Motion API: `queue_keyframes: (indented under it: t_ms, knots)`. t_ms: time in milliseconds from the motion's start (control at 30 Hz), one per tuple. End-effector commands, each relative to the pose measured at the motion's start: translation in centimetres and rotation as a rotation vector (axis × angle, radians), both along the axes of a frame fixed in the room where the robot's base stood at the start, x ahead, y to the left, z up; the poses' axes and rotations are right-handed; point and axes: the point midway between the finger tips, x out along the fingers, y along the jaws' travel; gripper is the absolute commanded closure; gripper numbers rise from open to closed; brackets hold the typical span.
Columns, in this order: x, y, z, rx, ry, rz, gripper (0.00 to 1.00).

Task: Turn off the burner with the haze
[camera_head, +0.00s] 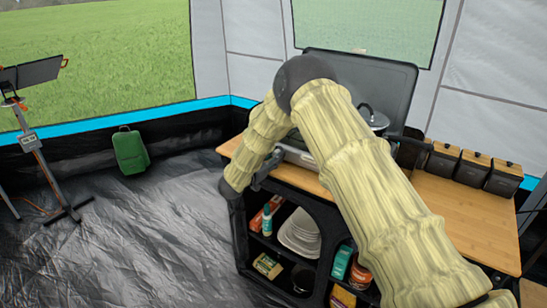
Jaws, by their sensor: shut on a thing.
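The camp stove (301,157) stands on the wooden counter with its dark lid (388,84) raised behind it. My arm crosses in front and hides most of the burners and the front panel. A pot with a glass lid (373,118) sits at the stove's right side. I cannot see any haze or flame, nor tell which burner is lit.
The wooden counter (462,212) has several dark canisters (473,167) at its right. Shelves below hold plates (300,233), bottles and boxes. The floor (140,235) left of the counter is clear.

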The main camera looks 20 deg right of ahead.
Motion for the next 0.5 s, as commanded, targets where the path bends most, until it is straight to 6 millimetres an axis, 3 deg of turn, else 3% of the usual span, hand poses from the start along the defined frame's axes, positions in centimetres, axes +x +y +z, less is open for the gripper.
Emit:
queue_keyframes:
  t_ms: [500]
  knots:
    - [-0.02, -0.06, -0.28, 0.101, -0.127, -0.002, 0.95]
